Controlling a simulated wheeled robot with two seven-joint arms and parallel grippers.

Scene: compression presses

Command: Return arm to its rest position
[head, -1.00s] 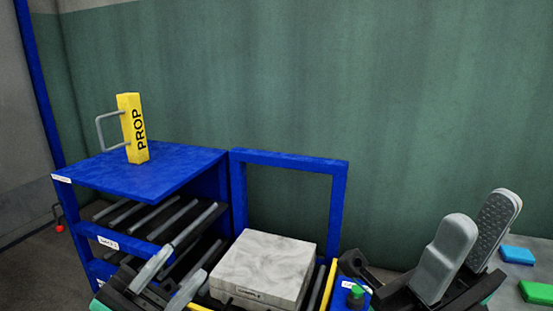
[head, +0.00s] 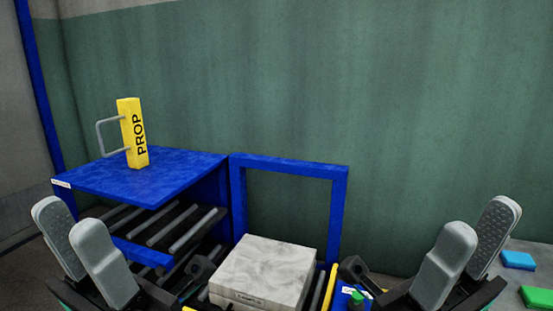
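My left gripper (head: 84,246) is at the lower left, in front of the blue rack, with its two grey fingers pointing up. A gap shows between its fingertips and nothing is held. My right gripper (head: 478,232) is at the lower right with its fingers pointing up. They stand apart at the tips with nothing between them. A grey-white block (head: 268,266) sits between the two grippers, touched by neither.
A blue rack (head: 90,181) with roller shelves stands at left. A yellow prop (head: 133,130) with a handle stands upright on its top. A blue frame (head: 290,163) rises behind the block. Blue (head: 518,259) and green (head: 537,296) pieces lie at far right.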

